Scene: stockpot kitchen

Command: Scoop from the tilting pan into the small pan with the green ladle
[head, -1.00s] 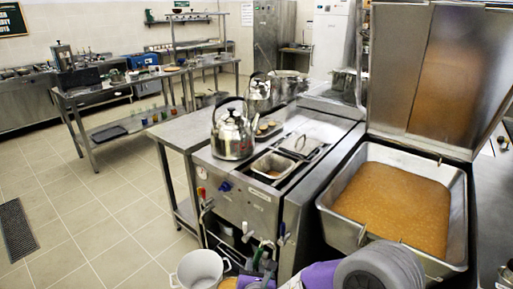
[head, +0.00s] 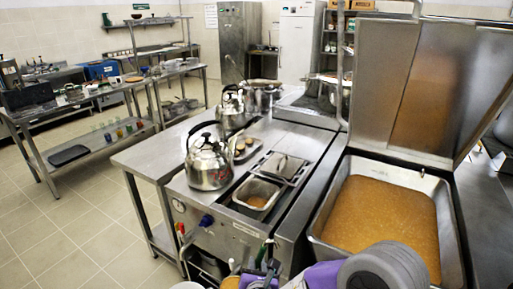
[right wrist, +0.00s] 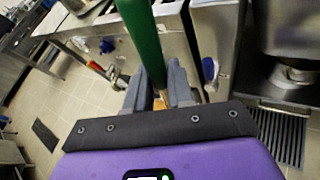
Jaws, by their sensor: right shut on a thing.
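The tilting pan (head: 449,216) is at the right of the head view, lid raised, holding an orange-brown food. A small rectangular metal pan (head: 256,197) is set in the range top left of it, with a little brownish content. My right gripper (right wrist: 157,90) is shut on the green ladle's handle (right wrist: 143,40), which fills the upper middle of the right wrist view. In the head view this gripper (head: 262,266) is at the bottom edge, in front of the range and lower than both pans. The ladle's bowl is not clearly visible. My left gripper is out of view.
A large kettle (head: 209,165) stands left of the small pan, with another kettle (head: 230,108) behind it. A lidded insert (head: 283,166) lies just behind the small pan. Knobs and taps stick out from the range front. Open tiled floor (head: 60,230) lies to the left.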

